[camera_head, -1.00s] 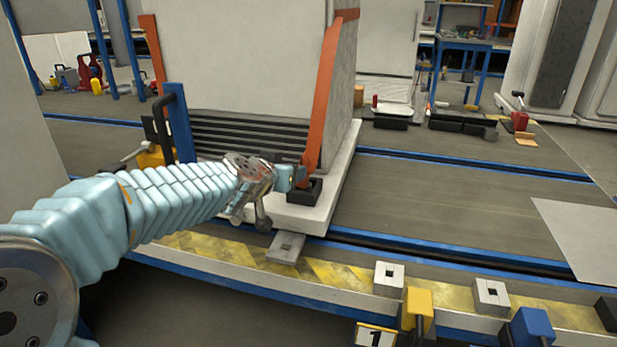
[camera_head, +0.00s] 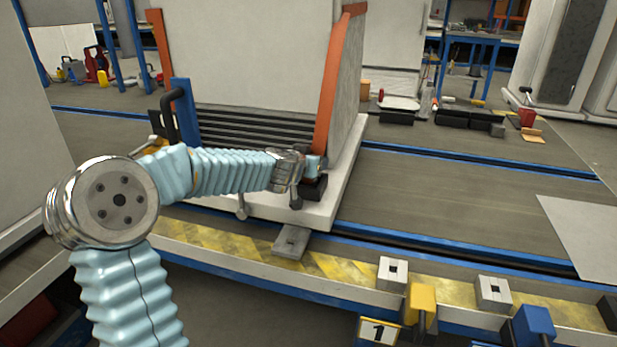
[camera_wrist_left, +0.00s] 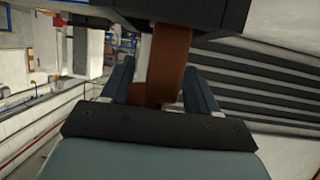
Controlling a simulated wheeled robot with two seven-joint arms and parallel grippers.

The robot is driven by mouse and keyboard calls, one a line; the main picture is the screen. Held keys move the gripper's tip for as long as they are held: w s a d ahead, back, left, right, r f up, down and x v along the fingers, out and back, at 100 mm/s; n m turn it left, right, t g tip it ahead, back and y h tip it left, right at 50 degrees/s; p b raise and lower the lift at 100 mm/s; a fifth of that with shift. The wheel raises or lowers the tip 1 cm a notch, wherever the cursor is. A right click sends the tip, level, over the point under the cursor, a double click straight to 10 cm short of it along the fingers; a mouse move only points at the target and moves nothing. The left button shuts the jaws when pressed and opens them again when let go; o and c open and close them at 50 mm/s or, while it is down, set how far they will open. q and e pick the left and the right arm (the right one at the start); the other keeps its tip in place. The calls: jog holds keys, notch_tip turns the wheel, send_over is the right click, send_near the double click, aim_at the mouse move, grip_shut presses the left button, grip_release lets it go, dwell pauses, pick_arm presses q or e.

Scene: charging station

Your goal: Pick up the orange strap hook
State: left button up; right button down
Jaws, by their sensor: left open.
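The orange strap (camera_head: 332,85) runs down the right front edge of the large pale unit (camera_head: 265,50) to a black block (camera_head: 314,190) on its base. My left gripper (camera_head: 314,166) is at the strap's lower end, just above that block. In the left wrist view, my left gripper (camera_wrist_left: 160,78) is open, with one finger on each side of the orange strap (camera_wrist_left: 170,60). I cannot tell whether the fingers touch it. The strap's lowest part and hook are mostly hidden by the gripper. My right gripper is not in view.
A yellow-striped platform edge (camera_head: 340,268) with several grey square blocks runs along the front.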

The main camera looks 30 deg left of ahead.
pick_arm(q)
grip_shut()
